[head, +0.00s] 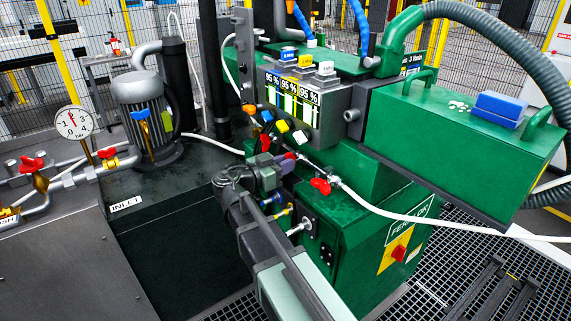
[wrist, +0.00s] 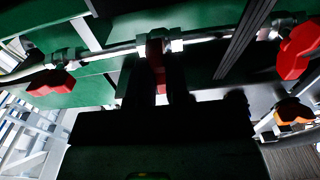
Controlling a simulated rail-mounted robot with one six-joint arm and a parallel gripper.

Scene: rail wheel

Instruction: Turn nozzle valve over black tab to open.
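My gripper (head: 283,162) reaches up to the pipework on the front of the green machine. In the wrist view its dark fingers (wrist: 163,88) stand on either side of a narrow red valve handle (wrist: 155,52) on a pale horizontal line. The handle's red end also shows at the fingertips in the head view (head: 290,156). Deep shadow hides whether the fingers press on it. Another red valve (head: 320,186) sits on the white hose to the right. I cannot make out a black tab or tell which valve is the nozzle valve.
Another red handle (wrist: 52,82) lies left in the wrist view, with a red one (wrist: 298,52) and an orange one (wrist: 293,111) right. The white hose (head: 400,214) crosses the machine front. A green box (head: 450,135) overhangs at right. Grating floor (head: 430,285) lies lower right.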

